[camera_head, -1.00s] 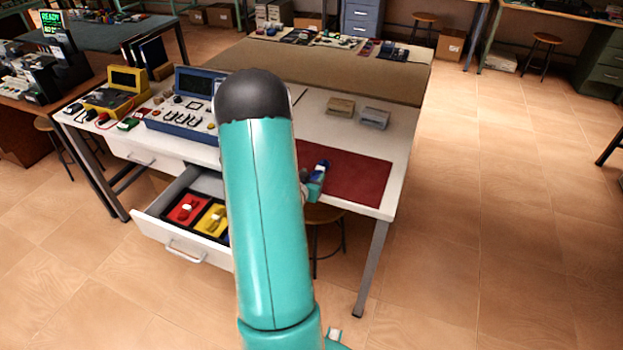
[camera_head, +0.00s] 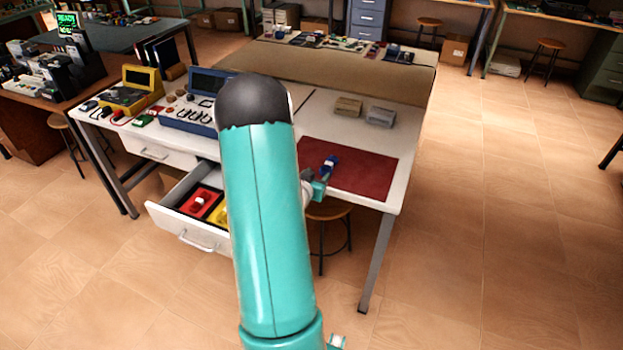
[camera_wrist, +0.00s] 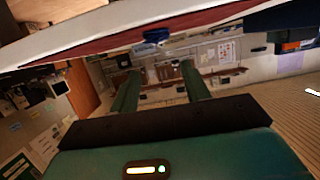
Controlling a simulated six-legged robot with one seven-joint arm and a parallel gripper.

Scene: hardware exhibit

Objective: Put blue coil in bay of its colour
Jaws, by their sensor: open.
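The blue coil (camera_head: 331,162) lies on the dark red mat (camera_head: 372,180) at the front right of the white workbench. My gripper (camera_head: 320,187) is at the bench's front edge, just short of the coil. In the wrist view the open, empty fingers (camera_wrist: 160,68) point towards the blue coil (camera_wrist: 157,35), which is apart from them. The open drawer (camera_head: 170,218) holds a red bay (camera_head: 209,194) with a pale-topped item in it and a yellow bay (camera_head: 222,216), partly hidden. My arm hides the rest of the drawer; no blue bay shows.
A blue instrument case (camera_head: 190,120) and a yellow meter (camera_head: 135,95) stand at the bench's left. Two small boxes (camera_head: 380,117) sit behind the mat. A stool (camera_head: 325,212) is under the bench front. The floor at right is clear.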

